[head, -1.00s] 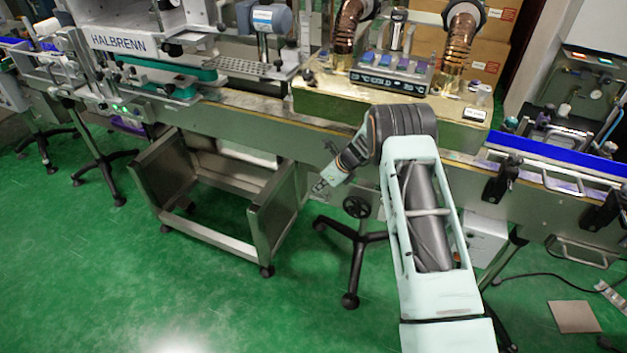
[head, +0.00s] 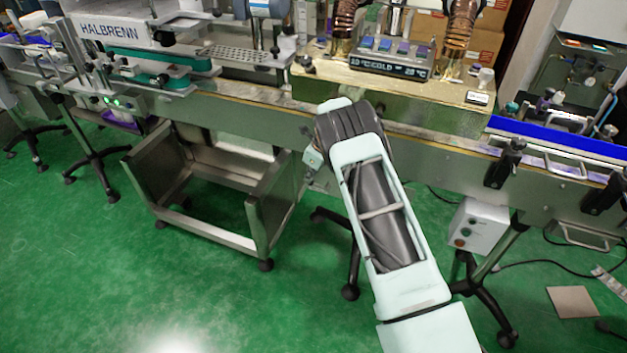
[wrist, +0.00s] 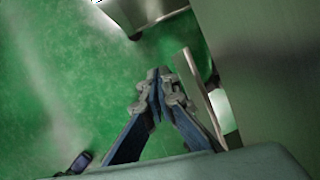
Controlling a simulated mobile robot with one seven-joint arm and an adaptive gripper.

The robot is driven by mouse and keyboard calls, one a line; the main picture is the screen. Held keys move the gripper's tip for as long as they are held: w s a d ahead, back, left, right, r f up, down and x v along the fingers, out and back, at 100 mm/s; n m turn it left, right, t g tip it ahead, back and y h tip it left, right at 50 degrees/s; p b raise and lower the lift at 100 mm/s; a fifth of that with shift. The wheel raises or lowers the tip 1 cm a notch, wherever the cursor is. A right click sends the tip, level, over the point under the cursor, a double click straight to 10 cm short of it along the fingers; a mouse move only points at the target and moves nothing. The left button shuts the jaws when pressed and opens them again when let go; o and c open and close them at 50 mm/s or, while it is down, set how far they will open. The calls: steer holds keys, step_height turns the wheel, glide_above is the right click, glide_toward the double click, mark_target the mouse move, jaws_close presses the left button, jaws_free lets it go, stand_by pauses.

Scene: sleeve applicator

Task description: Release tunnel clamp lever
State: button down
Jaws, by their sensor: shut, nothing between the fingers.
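The tunnel (head: 400,108) is a brass-coloured box over the conveyor, with copper ducts and a lit display (head: 390,66) on top. A dark knob shows at its left end, but I cannot make out which part is the clamp lever. In the head view my arm reaches up to just below the tunnel's left part, and my gripper is mostly hidden behind it. In the wrist view my gripper (wrist: 158,82) has its fingertips together with nothing between them. It is over the green floor, beside a large grey metal surface (wrist: 265,60), and apart from any lever I can see.
A steel trolley (head: 262,215) stands under the conveyor (head: 240,112), left of my arm. A grey control box (head: 481,227) hangs below the conveyor on the right. A blue guide rail (head: 570,143) runs right of the tunnel. The floor at front left is clear.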

steer(key=shift+w+a+f+b, duration=0.25)
steer(key=shift+a+f+b, duration=0.35)
steer(key=shift+f+b, duration=0.35)
steer(key=shift+a+r, duration=0.1)
steer(key=shift+r, duration=0.15)
